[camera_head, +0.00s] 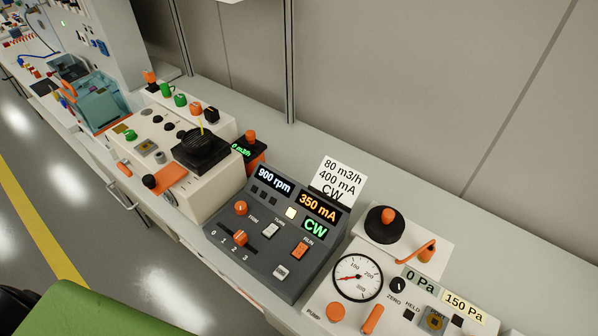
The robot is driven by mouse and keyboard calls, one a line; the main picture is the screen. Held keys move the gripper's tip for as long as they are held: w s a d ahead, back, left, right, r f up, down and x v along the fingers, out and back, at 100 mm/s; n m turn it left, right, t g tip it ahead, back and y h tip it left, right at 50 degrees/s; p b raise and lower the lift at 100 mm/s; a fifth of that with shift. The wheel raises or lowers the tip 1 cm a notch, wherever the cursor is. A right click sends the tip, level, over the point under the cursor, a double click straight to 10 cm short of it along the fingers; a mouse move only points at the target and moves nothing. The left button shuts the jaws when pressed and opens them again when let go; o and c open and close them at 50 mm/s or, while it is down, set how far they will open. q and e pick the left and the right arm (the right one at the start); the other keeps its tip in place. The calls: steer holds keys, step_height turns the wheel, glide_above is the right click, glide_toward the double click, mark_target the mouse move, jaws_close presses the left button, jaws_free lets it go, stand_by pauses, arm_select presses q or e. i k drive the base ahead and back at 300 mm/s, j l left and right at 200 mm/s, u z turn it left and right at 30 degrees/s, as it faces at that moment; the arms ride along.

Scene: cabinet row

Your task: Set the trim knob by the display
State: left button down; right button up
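A dark grey sloped console (222,226) stands on the counter. Its displays read 900 rpm (274,181), 350 mA (318,207) and CW (314,228). A round orange knob (241,208) sits below the rpm display, with a small label beside it that I cannot read surely. Below it is an orange-topped lever (240,238) on a scale marked 0 to 3. A white card (341,178) behind the console reads 80 m3/h, 400 mA, CW. Neither gripper can be made out in this view, and nothing is seen touching the knob.
A light rocker (270,230) and an orange switch (300,248) sit right of the knob. A small green display (242,149) stands behind. A panel with a dial gauge (357,278) is at right; a cream control box (199,183) is at left. A green surface (85,312) fills the lower left.

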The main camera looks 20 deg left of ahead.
mark_target(240, 207)
steer(key=j+u, duration=0.15)
steer(key=u, duration=0.25)
steer(key=j+u, duration=0.2)
steer(key=u, duration=0.25)
